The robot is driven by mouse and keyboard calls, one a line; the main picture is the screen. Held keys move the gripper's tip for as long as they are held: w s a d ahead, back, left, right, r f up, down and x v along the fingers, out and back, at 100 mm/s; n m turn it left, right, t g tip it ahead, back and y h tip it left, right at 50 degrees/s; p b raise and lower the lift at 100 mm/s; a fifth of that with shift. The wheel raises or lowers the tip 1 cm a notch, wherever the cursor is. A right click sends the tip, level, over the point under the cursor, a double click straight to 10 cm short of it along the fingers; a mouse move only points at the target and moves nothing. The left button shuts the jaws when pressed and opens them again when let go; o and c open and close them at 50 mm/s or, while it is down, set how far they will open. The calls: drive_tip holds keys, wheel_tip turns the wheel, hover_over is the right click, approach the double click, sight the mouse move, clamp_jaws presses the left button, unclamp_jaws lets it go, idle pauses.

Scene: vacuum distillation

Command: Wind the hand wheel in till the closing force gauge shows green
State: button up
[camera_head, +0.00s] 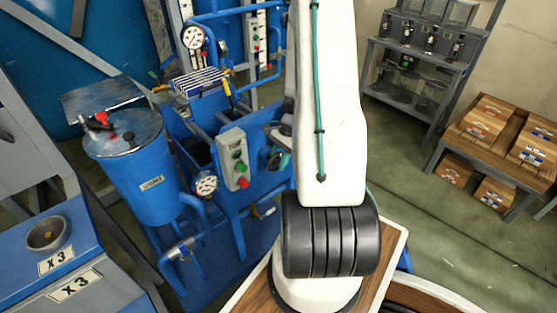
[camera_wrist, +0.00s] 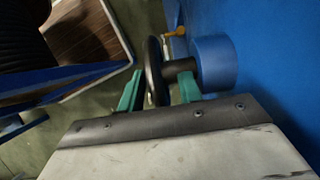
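In the wrist view, a dark hand wheel (camera_wrist: 153,70) is seen nearly edge-on. Its dark shaft (camera_wrist: 180,67) runs into a blue cylinder (camera_wrist: 216,64) on the right. My gripper (camera_wrist: 160,90) has its two green fingers apart, one on each side of the wheel's rim. The left finger is close to the rim; I cannot tell if it touches. A gap shows toward the right finger. In the head view, my arm hides the wheel and gripper. Two round white gauges show, an upper one (camera_head: 193,38) and a lower one (camera_head: 206,185); I cannot tell which shows closing force, and their readings are too small.
A grey button box (camera_head: 233,158) stands on the blue rig beside my arm. A blue tank (camera_head: 135,160) is at left. A shelf rack (camera_head: 420,60) and a wooden table with boxes (camera_head: 468,120) stand at right. Green floor (camera_head: 430,200) is open between.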

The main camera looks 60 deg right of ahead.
drive_tip(key=shift+r, duration=0.1)
drive_tip(key=v, duration=0.7)
drive_tip(key=shift+d+r, duration=0.15)
drive_tip(key=shift+r, duration=0.15)
drive_tip(key=shift+w+a+r, duration=0.1)
drive_tip(key=shift+a+r, duration=0.05)
drive_tip(key=shift+a, duration=0.45)
drive_tip(key=shift+w+a+r, duration=0.15)
drive_tip(key=shift+a, duration=0.4)
drive_tip(key=shift+f, duration=0.3)
drive_tip(key=x, duration=0.7)
